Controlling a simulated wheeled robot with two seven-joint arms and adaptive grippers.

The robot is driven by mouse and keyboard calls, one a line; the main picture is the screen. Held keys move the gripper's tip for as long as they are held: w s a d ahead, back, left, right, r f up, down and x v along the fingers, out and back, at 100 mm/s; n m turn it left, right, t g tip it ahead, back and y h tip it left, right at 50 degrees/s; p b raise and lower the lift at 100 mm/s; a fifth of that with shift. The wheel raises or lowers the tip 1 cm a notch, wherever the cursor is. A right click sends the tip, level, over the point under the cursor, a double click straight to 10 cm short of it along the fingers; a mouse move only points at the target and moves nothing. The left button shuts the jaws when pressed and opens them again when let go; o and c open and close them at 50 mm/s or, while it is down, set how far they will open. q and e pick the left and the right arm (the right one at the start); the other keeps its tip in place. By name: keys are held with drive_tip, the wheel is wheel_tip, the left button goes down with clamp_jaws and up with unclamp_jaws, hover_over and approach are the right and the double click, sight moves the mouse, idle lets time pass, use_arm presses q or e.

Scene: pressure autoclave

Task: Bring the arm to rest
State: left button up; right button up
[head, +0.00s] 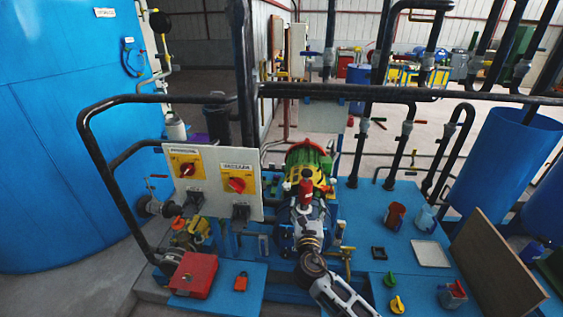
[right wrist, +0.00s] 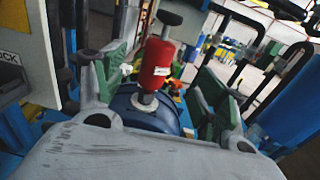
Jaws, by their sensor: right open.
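My right arm comes in from the bottom of the head view. Its gripper (head: 309,212) is over the blue and green machine in the middle. In the right wrist view the gripper (right wrist: 163,68) is open, with a green finger on each side. A red cylinder (head: 305,194) with a dark knob on top stands just ahead of it. In the wrist view the red cylinder (right wrist: 155,65) shows between the two fingers, with visible space on both sides. I see no object held. My left arm and gripper are not in view.
A grey panel (head: 212,205) with two red-and-yellow switches stands left of my gripper. A black pipe rail (head: 350,92) runs behind. A red box (head: 193,274), small containers and a tilted brown board (head: 492,262) are on the blue platform. A blue tank (head: 60,130) fills the left.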

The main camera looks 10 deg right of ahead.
drive_tip(key=s+d+f+m+g, duration=0.35)
drive_tip(key=s+m, duration=0.25)
drive_tip(key=m, duration=0.2)
drive_tip(key=s+d+f+m+g, duration=0.2)
drive_tip(key=s+f+m+g, duration=0.25)
drive_tip(key=m, duration=0.35)
drive_tip(key=s+a+f+m+g+y, duration=0.1)
drive_tip(key=s+f+m+g+y, duration=0.15)
drive_tip(key=s+m, duration=0.65)
drive_tip(key=s+a+f+m+g+y, duration=0.15)
drive_tip(key=s+m+g, duration=0.35)
drive_tip(key=s, duration=0.5)
wheel_tip(320, 180, down, 34)
drive_tip(key=s+m, duration=0.1)
drive_tip(key=s, duration=0.2)
drive_tip(key=s+d+f, duration=0.2)
drive_tip(key=s+f, duration=0.7)
drive_tip(key=s, duration=0.2)
drive_tip(key=s+d+f+g, duration=0.1)
drive_tip(key=s+d+f, duration=0.1)
drive_tip(key=s+f, duration=0.8)
drive_tip(key=shift+s+d+f, duration=0.15)
drive_tip(key=shift+s+d, duration=0.25)
drive_tip(key=shift+s, duration=0.15)
